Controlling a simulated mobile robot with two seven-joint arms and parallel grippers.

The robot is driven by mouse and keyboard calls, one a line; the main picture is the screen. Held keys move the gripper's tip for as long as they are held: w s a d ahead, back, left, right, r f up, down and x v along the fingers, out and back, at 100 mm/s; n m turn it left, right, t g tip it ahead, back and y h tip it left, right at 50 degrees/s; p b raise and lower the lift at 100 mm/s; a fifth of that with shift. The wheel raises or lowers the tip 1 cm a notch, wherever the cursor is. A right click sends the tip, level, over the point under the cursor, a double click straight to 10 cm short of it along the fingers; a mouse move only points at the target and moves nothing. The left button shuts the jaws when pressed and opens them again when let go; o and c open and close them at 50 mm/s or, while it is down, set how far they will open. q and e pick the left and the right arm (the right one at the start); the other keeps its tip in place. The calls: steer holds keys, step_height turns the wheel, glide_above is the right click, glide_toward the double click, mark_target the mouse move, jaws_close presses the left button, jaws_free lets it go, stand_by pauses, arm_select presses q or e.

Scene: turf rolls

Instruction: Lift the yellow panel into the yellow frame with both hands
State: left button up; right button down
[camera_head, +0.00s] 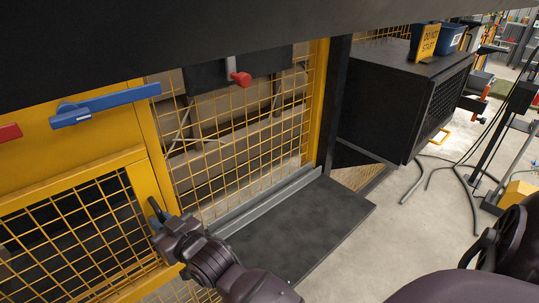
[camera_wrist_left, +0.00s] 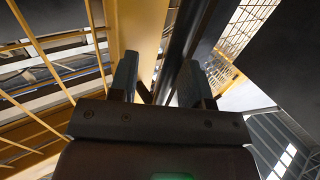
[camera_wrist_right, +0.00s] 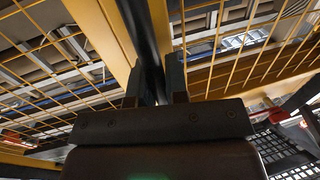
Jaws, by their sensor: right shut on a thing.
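A yellow wire-mesh panel (camera_head: 235,130) stands upright in the head view, between the left post of the yellow frame (camera_head: 148,150) and a right-hand yellow post. Whether it is seated in the frame I cannot tell. My right gripper (camera_head: 156,212) is low by the left post. In the right wrist view its fingers (camera_wrist_right: 155,82) are shut on a dark upright bar (camera_wrist_right: 148,35), with yellow mesh on both sides. My left gripper (camera_wrist_left: 160,82) is open, its fingers wide apart, near a yellow post (camera_wrist_left: 140,28) and a dark bar. It is not visible in the head view.
A dark plate (camera_head: 310,220) juts out at the foot of the mesh. A dark cabinet (camera_head: 385,95) stands at right with a yellow sign (camera_head: 429,42) and blue bin on top. A red handle (camera_head: 240,78) and blue handle (camera_head: 105,104) stick out. Cables lie on the floor.

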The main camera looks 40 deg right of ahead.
arm_select(q)
steer(key=shift+a, duration=0.1)
arm_select(e)
steer(key=shift+d+f, duration=0.15)
steer(key=shift+f, duration=0.25)
steer(key=shift+d+r, duration=0.1)
steer(key=shift+r, duration=0.05)
arm_select(q)
steer(key=v, duration=1.2)
steer(key=shift+r+p, duration=0.15)
steer(key=shift+p, duration=0.15)
arm_select(e)
step_height(320, 180, up, 2)
steer(key=shift+w+r, duration=0.1)
steer(key=c, duration=1.1)
jaws_free()
steer(key=shift+o, duration=0.2)
steer(key=shift+f, duration=0.2)
